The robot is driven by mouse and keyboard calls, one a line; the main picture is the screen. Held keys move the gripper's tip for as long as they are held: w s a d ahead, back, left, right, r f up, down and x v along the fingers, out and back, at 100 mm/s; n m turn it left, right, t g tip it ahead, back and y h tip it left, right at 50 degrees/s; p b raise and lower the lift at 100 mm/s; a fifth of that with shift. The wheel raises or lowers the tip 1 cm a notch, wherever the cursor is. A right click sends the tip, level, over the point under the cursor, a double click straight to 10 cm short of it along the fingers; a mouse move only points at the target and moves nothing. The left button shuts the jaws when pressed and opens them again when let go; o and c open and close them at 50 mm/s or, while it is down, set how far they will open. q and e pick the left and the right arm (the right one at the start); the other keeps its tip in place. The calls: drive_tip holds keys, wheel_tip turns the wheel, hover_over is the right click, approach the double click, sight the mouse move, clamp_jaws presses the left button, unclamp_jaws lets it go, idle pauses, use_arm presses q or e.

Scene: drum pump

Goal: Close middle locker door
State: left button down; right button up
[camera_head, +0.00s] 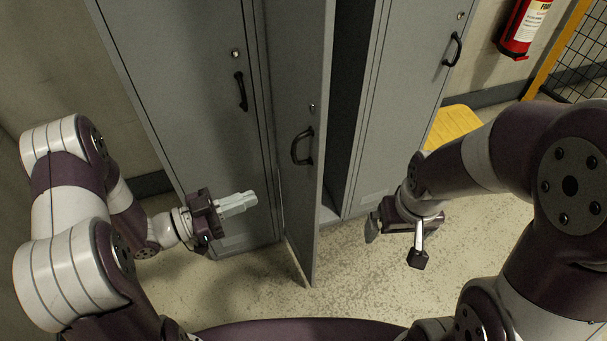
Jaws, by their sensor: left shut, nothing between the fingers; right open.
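The middle locker door (296,200) stands open, swung out toward me, hinged on its left side. Its black handle (302,147) and a small lock above it face me. The dark locker interior (348,90) shows to the right of the door's edge. My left gripper (252,202) is shut and empty, left of the door's lower part and in front of the left locker; whether it touches the door cannot be told. My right gripper (372,232) is open and empty, to the right of the door's lower edge, above the floor.
The left locker (190,90) and right locker (400,110) are closed. A yellow object (455,122) stands on the floor at the right, partly behind my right arm. A red fire extinguisher (524,25) hangs on the wall beside a yellow-framed mesh fence (585,50). Floor in front is clear.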

sight(317, 174)
use_arm(q)
drive_tip(key=x, duration=1.3)
drive_tip(key=shift+d, duration=0.3)
use_arm(e)
drive_tip(key=shift+f, duration=0.2)
use_arm(q)
drive_tip(key=shift+w+b, duration=0.1)
drive_tip(key=shift+b, duration=0.2)
